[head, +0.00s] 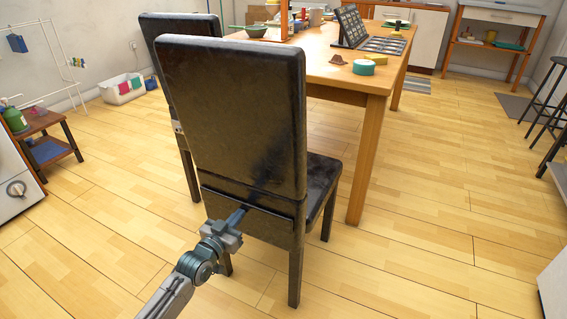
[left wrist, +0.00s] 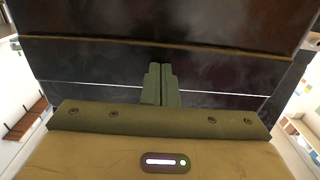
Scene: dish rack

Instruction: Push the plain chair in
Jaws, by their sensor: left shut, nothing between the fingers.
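A plain black chair (head: 235,110) stands in front of the wooden table (head: 375,82), its tall back facing me. Its seat (head: 322,172) points toward the table's near side. My left gripper (head: 240,215) is at the lower part of the chair's back. In the left wrist view its two fingers (left wrist: 160,85) are shut together with nothing between them, and the dark chair back (left wrist: 100,65) fills the space just ahead. I cannot tell for sure whether the fingertips touch it. My right gripper is not in view.
A second black chair (head: 180,27) stands just left and behind. The table holds a tape roll (head: 364,67), a brown item (head: 338,59) and a display rack (head: 352,25). A small side table (head: 45,140) is at left, stools (head: 550,100) at right. Floor right of the chair is clear.

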